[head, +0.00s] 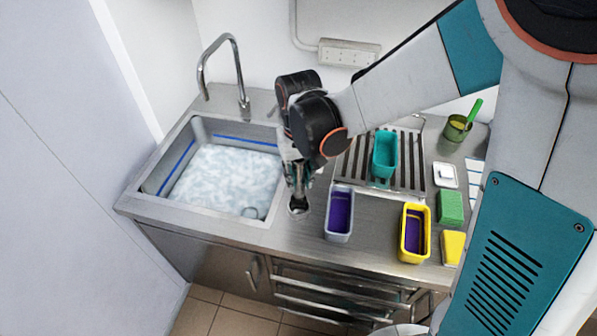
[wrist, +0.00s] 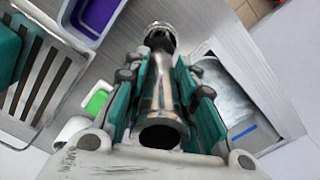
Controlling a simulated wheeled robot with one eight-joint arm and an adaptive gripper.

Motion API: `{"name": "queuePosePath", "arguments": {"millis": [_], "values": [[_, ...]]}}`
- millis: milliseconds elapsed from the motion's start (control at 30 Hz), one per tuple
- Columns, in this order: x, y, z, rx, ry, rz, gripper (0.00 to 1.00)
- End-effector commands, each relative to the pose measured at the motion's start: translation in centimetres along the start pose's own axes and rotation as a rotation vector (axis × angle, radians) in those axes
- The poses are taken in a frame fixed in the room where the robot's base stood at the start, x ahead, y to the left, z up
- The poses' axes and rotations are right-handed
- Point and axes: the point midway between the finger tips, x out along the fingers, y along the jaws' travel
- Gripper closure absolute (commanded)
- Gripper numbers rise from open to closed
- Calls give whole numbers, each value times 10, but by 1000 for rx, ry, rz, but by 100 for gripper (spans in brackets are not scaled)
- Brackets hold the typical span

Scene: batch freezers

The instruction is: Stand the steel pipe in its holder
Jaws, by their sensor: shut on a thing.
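My gripper (head: 297,174) points down at the counter, between the sink and the grey tub. In the wrist view my gripper (wrist: 162,60) has its teal-padded fingers shut on both sides of the steel pipe (wrist: 159,92), a shiny tube with a dark open near end. The pipe lies along the fingers, and its far end reaches a round metal part (wrist: 160,36) beyond the tips. In the head view a dark round part (head: 298,205) shows below the fingers. I cannot tell whether this is the holder or the pipe's end, or whether the pipe is seated.
The sink (head: 160,203) with whitish contents is at left, under a tall tap (head: 240,75). Close right are a grey tub (head: 340,236) with purple inside, a yellow tub (head: 402,240) and a teal tub (head: 385,157) on a drain rack (head: 412,160). Green (head: 451,207) and yellow (head: 453,248) blocks lie farther right.

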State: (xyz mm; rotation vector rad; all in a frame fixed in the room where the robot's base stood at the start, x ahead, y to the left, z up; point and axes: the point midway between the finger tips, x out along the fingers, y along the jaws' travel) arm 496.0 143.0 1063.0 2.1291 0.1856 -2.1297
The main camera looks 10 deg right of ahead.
Motion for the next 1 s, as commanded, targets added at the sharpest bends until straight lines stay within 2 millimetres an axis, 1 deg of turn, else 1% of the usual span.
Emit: {"name": "queuePosePath", "arguments": {"millis": [33, 200, 367, 1000], "values": [[8, 0, 0, 0, 0, 0, 94], [26, 0, 0, 0, 0, 0, 94], [36, 0, 0, 0, 0, 0, 94], [38, 0, 0, 0, 0, 0, 94]]}}
